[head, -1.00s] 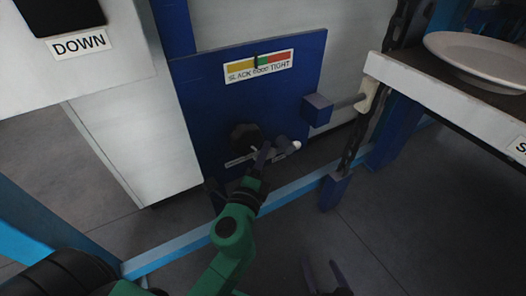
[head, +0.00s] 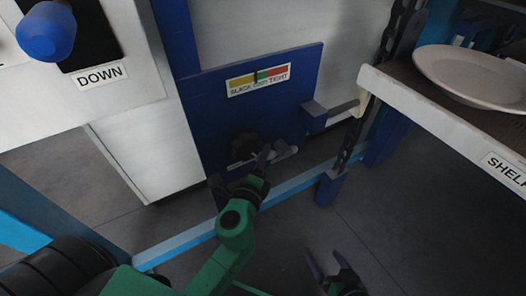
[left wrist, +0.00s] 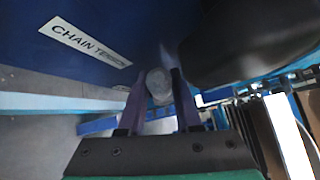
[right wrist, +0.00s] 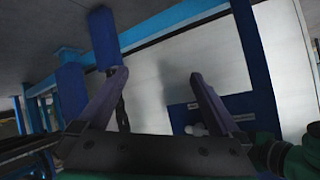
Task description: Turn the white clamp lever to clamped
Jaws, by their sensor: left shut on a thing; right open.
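The white clamp lever (head: 285,153) is on the lower part of a blue panel (head: 218,100), beside a dark round knob (head: 245,143). My left gripper (head: 262,156) is at the lever. In the left wrist view its fingers (left wrist: 154,88) are shut on the lever's greyish rounded end (left wrist: 159,86). The fingers hide part of the lever in the head view. A pale lever end also shows in the right wrist view (right wrist: 195,129). My right gripper (head: 331,270) is open and empty, low and to the right, apart from the panel.
A SLACK-GOOD-TIGHT gauge (head: 259,79) is at the panel's top. A CHAIN TENSION label (left wrist: 90,44) is below the knob. A blue block with a rod (head: 314,117) sticks out right of the panel, near a chain. A shelf (head: 430,115) with a plate (head: 475,73) stands right.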

